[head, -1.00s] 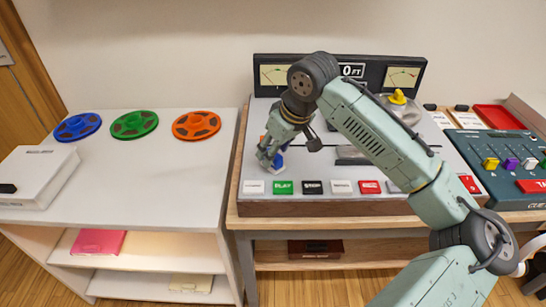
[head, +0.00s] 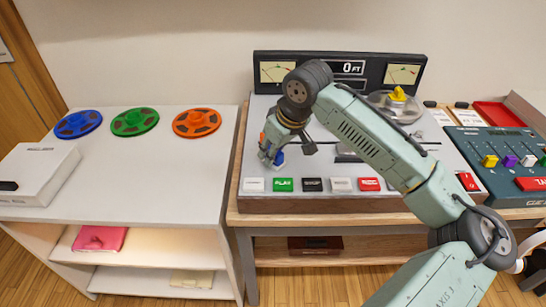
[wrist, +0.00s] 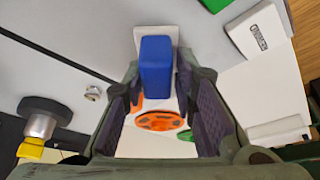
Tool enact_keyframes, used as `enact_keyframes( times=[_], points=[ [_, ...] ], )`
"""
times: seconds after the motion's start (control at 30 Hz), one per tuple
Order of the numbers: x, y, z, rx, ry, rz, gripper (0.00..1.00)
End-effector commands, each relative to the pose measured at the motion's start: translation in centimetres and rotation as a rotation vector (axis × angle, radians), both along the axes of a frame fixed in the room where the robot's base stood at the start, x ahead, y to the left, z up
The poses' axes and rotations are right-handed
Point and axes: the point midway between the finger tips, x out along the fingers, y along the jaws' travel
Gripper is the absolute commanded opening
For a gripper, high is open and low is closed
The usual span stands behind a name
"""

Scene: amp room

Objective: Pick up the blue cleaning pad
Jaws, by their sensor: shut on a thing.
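The blue cleaning pad (wrist: 155,66) is a small blue block between my fingertips in the wrist view, with a pale plate edge behind it. In the head view, a bit of the pad (head: 279,158) shows beside my gripper (head: 270,154), over the left part of the tape machine's top (head: 343,204). My gripper (wrist: 156,76) is shut on the pad. My fingers hide part of the pad in the head view, and I cannot tell whether it is clear of the surface.
Blue (head: 78,124), green (head: 135,121) and orange (head: 197,123) reels lie on the white shelf unit (head: 130,180) to the left, beside a white box (head: 38,178). A row of buttons lines the machine's front. A mixer (head: 505,160) stands right.

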Motion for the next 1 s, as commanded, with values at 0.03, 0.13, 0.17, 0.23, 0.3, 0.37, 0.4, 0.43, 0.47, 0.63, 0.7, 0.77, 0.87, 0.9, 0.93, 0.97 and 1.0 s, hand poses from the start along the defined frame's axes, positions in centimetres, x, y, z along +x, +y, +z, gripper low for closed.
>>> enact_keyframes(
  times=[0.03, 0.13, 0.17, 0.23, 0.3, 0.37, 0.4, 0.43, 0.47, 0.63, 0.7, 0.77, 0.87, 0.9, 0.93, 0.97, 1.0],
  points=[
    [0.0, 0.0, 0.0, 0.0, 0.0, 0.0, 0.05],
    [0.0, 0.0, 0.0, 0.0, 0.0, 0.0, 0.0],
    [0.0, 0.0, 0.0, 0.0, 0.0, 0.0, 0.0],
    [0.0, 0.0, 0.0, 0.0, 0.0, 0.0, 0.0],
    [0.0, 0.0, 0.0, 0.0, 0.0, 0.0, 0.0],
    [0.0, 0.0, 0.0, 0.0, 0.0, 0.0, 0.0],
    [0.0, 0.0, 0.1, 0.001, -0.001, 0.0, 0.0],
    [0.0, 0.0, 0.2, 0.001, -0.001, 0.0, 0.0],
    [0.0, 0.0, 0.3, 0.001, -0.001, 0.0, 0.0],
    [0.0, 0.1, 1.5, 0.0, -0.003, 0.001, 0.0],
    [0.1, 0.1, 2.3, 0.001, -0.002, 0.001, 0.0],
    [0.1, 0.1, 3.2, 0.001, -0.002, 0.002, 0.0],
    [-1.8, -0.1, 3.4, 0.002, -0.002, 0.002, 0.0],
    [-2.7, -0.2, 3.4, 0.001, -0.002, 0.003, 0.0],
    [-3.3, -0.2, 3.5, 0.002, -0.002, 0.003, 0.0],
    [-4.0, -0.2, 3.6, 0.001, -0.003, 0.002, 0.0],
    [-5.1, -0.3, 3.7, 0.001, -0.004, 0.002, 0.0]
  ],
)
